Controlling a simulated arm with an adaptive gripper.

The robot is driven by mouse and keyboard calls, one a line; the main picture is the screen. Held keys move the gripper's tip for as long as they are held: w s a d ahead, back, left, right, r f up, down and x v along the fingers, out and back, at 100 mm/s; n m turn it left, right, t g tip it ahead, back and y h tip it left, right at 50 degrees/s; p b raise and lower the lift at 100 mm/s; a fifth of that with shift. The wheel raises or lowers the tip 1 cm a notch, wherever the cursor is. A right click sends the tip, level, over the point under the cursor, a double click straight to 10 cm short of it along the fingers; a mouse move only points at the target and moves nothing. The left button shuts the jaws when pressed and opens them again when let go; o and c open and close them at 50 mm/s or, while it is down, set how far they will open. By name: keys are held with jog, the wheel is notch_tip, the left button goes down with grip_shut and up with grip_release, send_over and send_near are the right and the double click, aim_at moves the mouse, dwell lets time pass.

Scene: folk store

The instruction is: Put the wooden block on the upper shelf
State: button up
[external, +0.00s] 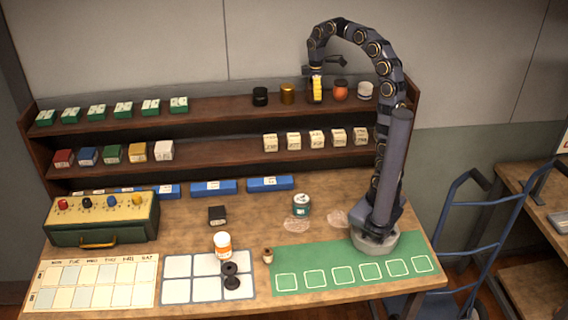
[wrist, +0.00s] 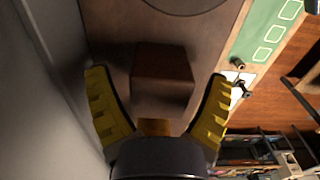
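A brown block (wrist: 163,68), which looks like the wooden block, shows between and beyond the fingers, with gaps on both sides. It appears to rest on the shelf surface. In the external view I cannot make it out; the gripper may hide it. A small tan piece (wrist: 155,127) shows near the gripper's palm; I cannot tell what it is.
Green boxes (external: 124,108) line the shelf's left. The wall is close behind. The middle of the upper shelf is clear.

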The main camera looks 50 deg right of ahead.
jog(key=shift+r, duration=3.9)
